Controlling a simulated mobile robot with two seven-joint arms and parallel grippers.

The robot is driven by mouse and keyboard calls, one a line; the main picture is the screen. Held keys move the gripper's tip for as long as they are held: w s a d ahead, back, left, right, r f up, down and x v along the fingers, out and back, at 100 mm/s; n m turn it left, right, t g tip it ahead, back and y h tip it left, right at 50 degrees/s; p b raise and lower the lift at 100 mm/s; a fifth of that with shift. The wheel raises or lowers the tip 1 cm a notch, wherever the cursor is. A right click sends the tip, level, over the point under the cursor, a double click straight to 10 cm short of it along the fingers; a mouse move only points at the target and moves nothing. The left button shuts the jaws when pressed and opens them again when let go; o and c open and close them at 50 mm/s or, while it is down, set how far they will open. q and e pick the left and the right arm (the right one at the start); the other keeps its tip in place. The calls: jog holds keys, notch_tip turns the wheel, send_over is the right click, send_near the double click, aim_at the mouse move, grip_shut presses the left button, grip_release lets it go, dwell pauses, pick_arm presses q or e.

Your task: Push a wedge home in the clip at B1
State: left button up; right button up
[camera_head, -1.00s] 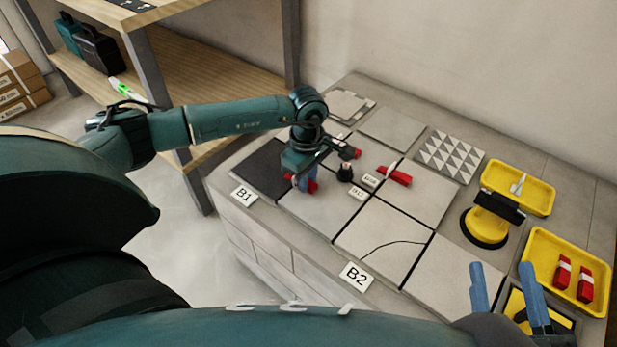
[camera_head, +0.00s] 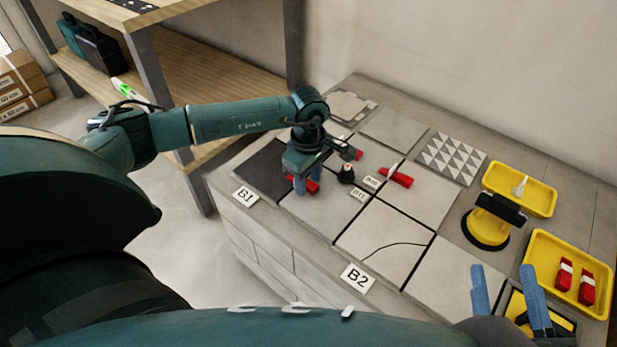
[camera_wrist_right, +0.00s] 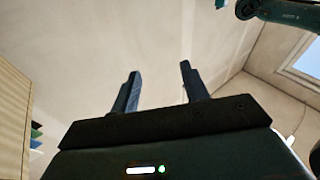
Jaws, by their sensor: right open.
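The B1 label (camera_head: 245,194) stands at the front left edge of the tiled bench. Behind and right of it, a red wedge (camera_head: 309,185) lies by the joint between the dark tile and a light tile. My left gripper (camera_head: 307,183) is down over this wedge, its blue fingers apart on either side of it. The clip at B1 is hidden or too small to tell, so I cannot see how deep the wedge sits. My right gripper (camera_head: 505,285) is open and empty at the lower right; its fingers also show in the right wrist view (camera_wrist_right: 158,88).
Another red wedge (camera_head: 399,178) sits at a white clip farther right. A small black object (camera_head: 345,174) stands near my left gripper. A yellow suction lifter (camera_head: 487,228) and yellow trays, one holding red wedges (camera_head: 587,287), are at right. The B2 label (camera_head: 356,277) is in front.

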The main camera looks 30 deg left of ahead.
pick_arm(q)
jog(key=shift+o, duration=0.4)
notch_tip(320, 180, up, 5)
jog(key=shift+r+p, duration=0.15)
jog(key=shift+p, duration=0.95)
notch_tip(320, 180, up, 8)
jog(key=p, duration=0.2)
pick_arm(e)
jog(key=shift+s+d+r+n+h, duration=0.2)
jog(key=shift+d+r+n+h, duration=0.1)
jog(key=shift+r, duration=0.1)
